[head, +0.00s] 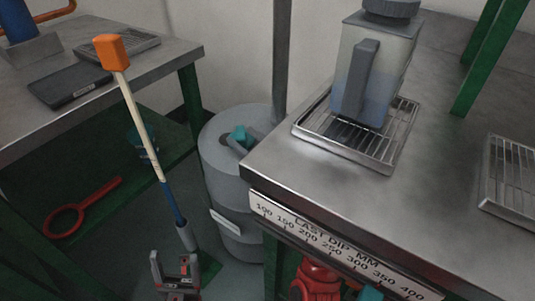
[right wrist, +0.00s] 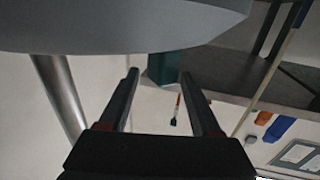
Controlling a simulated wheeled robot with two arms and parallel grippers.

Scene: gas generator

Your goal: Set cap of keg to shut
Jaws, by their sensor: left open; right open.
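The grey keg (head: 232,180) stands on the floor between the two benches. Its teal cap (head: 241,137) with a grey lever shows on its top; I cannot tell its exact setting.
The right bench (head: 330,190) partly overlaps the keg and carries a jug (head: 385,60) on a wire tray. A long tool with an orange head (head: 111,52) slants left of the keg. The left bench (head: 160,62) holds flat dark items. A red fitting (head: 316,280) shows below.

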